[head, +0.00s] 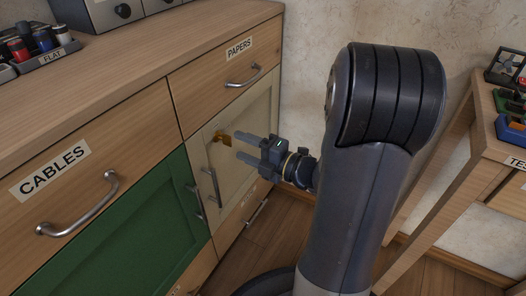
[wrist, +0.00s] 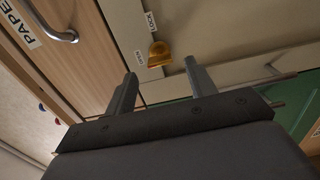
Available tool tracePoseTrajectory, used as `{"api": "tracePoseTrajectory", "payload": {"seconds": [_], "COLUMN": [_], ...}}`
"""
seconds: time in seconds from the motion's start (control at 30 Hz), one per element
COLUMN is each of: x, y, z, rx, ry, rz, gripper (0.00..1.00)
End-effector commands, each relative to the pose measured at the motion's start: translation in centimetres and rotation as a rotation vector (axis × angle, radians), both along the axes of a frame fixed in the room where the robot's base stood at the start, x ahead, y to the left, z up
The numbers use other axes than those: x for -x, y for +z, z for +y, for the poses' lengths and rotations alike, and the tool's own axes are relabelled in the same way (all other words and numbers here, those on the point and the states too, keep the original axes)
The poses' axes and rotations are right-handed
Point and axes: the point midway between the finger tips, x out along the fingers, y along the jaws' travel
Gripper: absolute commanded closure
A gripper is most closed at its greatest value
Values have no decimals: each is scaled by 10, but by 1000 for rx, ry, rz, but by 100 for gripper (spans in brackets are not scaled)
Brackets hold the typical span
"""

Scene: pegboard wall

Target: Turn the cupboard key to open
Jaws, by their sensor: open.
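The cupboard key (head: 222,138) is a yellow-gold key on the cream cupboard door (head: 245,119), below the drawer marked PAPERS. In the wrist view the key (wrist: 159,53) shows ahead of the fingers, with small labels beside it; one reads LOCK (wrist: 151,21), and the other (wrist: 138,57) is too small to read surely. My gripper (head: 241,145) points at the door and is open and empty. In the wrist view its two fingers (wrist: 158,82) stand apart, with the key beyond their tips and in the gap between them. The fingers do not appear to touch the key.
The PAPERS drawer (head: 225,83) with its bar handle is above the door. A green door (head: 149,226) and the CABLES drawer (head: 88,172) are to the left. Vertical handles (head: 210,186) stand below the key. A side table (head: 492,150) is at the right.

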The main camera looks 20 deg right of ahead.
Motion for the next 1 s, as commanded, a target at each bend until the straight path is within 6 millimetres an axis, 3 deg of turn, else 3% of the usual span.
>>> {"api": "tracePoseTrajectory", "payload": {"seconds": [0.4,1.0], "x": [41,46], "y": [0,0], "z": [-30,-33], "rx": [-1,0], "ry": [-2,1], "rz": [1,0], "gripper": [47,47]}}
